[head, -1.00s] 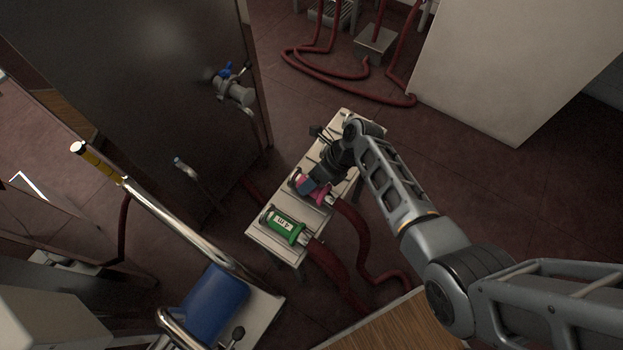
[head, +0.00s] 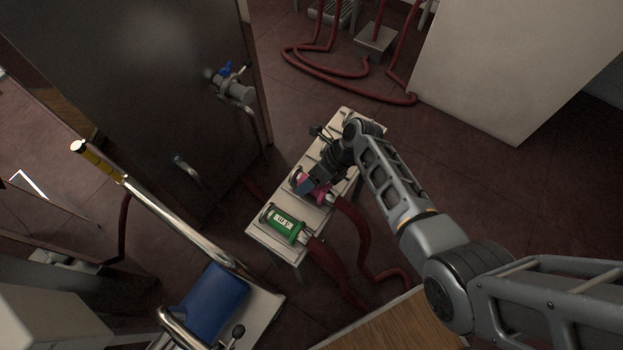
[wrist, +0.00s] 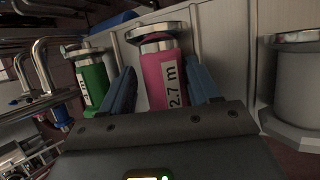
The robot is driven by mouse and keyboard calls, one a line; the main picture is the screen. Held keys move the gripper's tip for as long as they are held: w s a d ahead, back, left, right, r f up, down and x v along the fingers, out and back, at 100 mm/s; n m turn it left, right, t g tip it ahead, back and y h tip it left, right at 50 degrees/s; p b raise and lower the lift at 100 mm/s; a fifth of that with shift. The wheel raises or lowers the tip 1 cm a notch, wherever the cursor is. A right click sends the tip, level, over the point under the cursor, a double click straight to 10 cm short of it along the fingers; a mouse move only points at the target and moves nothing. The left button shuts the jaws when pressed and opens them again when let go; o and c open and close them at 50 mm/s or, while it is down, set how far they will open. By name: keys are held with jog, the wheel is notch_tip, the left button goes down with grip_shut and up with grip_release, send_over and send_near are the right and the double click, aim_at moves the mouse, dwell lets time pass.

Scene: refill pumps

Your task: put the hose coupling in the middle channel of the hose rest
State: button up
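The pink hose coupling (wrist: 160,75), with a "2.7 m" label and a metal flange, lies on the pale hose rest (head: 343,113) beside the green coupling. It also shows in the head view (head: 297,177), partly covered by my gripper. My gripper (wrist: 163,85) is around the pink coupling, one blue finger on each side. A narrow gap shows between the left finger and the coupling, so the fingers look open; contact on the right side is unclear. The coupling appears to lie across the rest; its exact seating is hidden.
The green coupling (head: 284,225) lies at the near end of the rest. A grey flanged cylinder (wrist: 300,75) stands close at right in the wrist view. Red hoses (head: 365,240) trail to the right. A dark cabinet (head: 140,90) with a valve stands left; a wooden surface (head: 385,330) is near.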

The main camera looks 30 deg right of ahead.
jog(key=shift+o, duration=0.9)
jog(key=shift+s+d, duration=0.1)
jog(key=p+v, duration=0.1)
jog(key=v, duration=0.6)
jog(key=shift+r, duration=0.3)
jog(key=shift+d, duration=0.1)
